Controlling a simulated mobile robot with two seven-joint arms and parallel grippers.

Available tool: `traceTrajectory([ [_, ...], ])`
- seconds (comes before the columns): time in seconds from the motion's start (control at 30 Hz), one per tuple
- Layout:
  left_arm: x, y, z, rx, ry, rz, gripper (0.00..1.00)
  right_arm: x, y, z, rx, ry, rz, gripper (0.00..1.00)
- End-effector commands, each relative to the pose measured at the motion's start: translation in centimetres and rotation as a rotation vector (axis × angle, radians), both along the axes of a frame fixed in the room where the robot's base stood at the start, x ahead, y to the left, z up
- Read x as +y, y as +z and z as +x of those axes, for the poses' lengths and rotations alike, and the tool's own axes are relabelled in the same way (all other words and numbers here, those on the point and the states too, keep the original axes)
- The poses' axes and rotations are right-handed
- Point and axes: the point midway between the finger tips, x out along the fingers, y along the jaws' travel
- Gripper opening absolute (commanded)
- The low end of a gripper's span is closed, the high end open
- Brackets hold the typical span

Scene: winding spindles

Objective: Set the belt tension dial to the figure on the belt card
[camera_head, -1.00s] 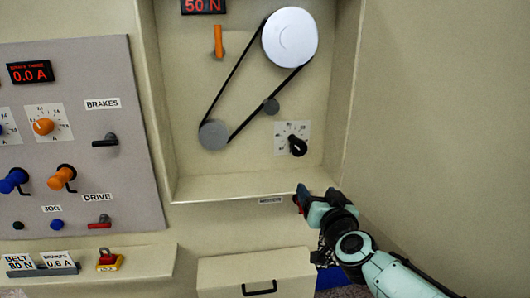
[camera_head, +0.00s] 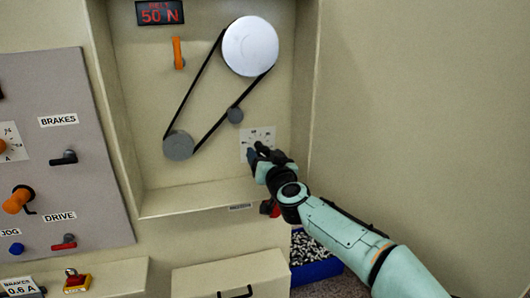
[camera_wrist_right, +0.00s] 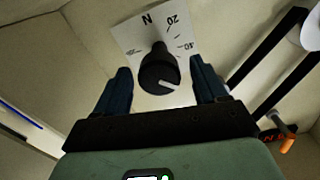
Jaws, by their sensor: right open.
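The belt tension dial is a black knob (camera_wrist_right: 158,72) on a white scale plate (camera_head: 249,140) at the lower right of the recessed panel. In the right wrist view the knob stands between my two dark fingers, with a white pointer line towards the lower right. The figures 20 and 40 and an N show on the plate. My right gripper (camera_head: 260,153) is open at the knob; I cannot tell whether a finger touches it. A red display (camera_head: 161,13) above reads 50 N. The belt card is out of view now; earlier it read 80 N. My left gripper is not in view.
The black belt runs round a large white pulley (camera_head: 250,46) and a small grey one (camera_head: 178,145), left of the dial. An orange lever (camera_head: 178,52) hangs below the display. The recess has side walls and a lower ledge (camera_head: 195,203). A blue bin (camera_head: 318,270) stands below.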

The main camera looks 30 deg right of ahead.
Motion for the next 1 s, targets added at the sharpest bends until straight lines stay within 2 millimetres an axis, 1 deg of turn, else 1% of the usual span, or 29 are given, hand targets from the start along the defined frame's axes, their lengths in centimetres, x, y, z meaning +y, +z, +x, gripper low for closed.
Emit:
traceTrajectory([
  [0.1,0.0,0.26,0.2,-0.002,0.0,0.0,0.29,-0.18,0.0,0.62,0.0,-0.001,0.001,0.71],
  [0.37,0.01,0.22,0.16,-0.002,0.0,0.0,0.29,-0.21,-0.1,0.72,0.001,-0.001,0.0,0.71],
  [0.4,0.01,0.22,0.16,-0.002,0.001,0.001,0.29,-0.2,-0.11,0.71,0.001,-0.001,0.0,0.65],
  [0.47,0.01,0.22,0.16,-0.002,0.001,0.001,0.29,-0.19,-0.1,0.71,0.001,-0.001,0.0,0.45],
  [0.5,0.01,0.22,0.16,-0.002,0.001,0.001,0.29,-0.19,-0.1,0.71,0.001,-0.001,0.0,0.32],
  [0.53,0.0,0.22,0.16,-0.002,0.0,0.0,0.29,-0.19,-0.1,0.7,0.001,-0.001,0.0,0.23],
  [0.57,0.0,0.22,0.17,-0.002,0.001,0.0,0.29,-0.19,-0.1,0.7,0.001,-0.001,0.0,0.17],
  [0.87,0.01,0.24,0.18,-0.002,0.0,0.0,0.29,-0.15,-0.07,0.7,-0.005,0.0,0.022,0.17],
  [1.0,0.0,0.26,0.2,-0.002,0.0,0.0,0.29,-0.16,-0.05,0.69,-0.018,0.0,0.076,0.17],
])
